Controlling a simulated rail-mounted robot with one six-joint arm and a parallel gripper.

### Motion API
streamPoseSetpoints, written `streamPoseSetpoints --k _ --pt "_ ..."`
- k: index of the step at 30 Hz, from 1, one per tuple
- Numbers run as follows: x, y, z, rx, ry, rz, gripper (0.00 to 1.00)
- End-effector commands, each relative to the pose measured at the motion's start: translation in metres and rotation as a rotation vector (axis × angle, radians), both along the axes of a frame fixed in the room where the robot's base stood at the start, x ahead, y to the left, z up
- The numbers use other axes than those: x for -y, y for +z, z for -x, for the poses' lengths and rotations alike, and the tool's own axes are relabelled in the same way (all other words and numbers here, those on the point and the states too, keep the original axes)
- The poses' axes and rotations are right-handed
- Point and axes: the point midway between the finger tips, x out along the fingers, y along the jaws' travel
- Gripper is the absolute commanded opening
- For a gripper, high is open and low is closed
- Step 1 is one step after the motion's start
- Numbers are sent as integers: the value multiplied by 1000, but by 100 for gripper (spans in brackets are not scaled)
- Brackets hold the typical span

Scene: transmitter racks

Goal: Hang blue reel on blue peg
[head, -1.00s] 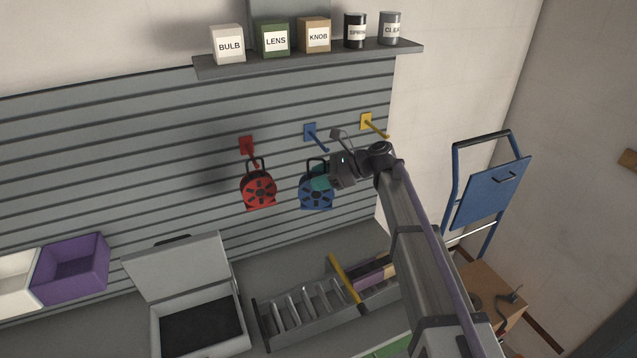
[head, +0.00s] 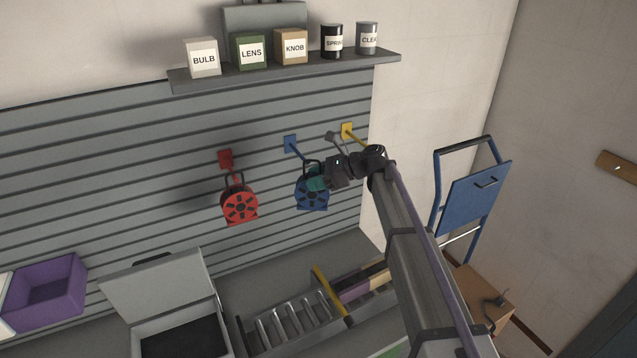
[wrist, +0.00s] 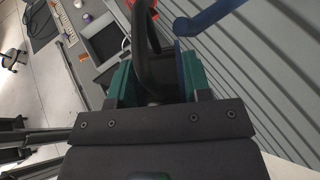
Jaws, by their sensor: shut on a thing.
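The blue reel (head: 312,195) hangs upright from my gripper in front of the slatted wall. My gripper (head: 318,178), with teal fingers, is shut on the reel's dark handle. In the wrist view the handle (wrist: 146,45) stands between the teal fingers (wrist: 160,80). The blue peg (head: 291,145) sticks out of the wall up and left of the reel. Its rounded end shows in the wrist view (wrist: 182,27), just right of the handle and seemingly apart from it. The fingers hide part of the reel and handle in the head view.
A red reel (head: 239,205) hangs at the red peg (head: 226,158) to the left. The yellow peg (head: 347,131) is close to the right, behind my wrist. A shelf (head: 285,72) with boxes and cans is above. An open case (head: 160,290) and a slotted rack (head: 290,320) are below.

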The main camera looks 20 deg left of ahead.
Motion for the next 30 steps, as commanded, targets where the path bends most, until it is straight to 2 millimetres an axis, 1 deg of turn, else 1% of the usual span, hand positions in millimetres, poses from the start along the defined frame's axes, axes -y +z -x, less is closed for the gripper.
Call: streamPoseSetpoints --k 3,20,21,30 --pt "-7 -1 -8 0 0 -1 8" --pt "-37 -4 -38 -1 1 -1 8" --pt "-38 -8 -40 -1 1 -1 8" --pt "-44 -14 -46 0 0 -1 8"
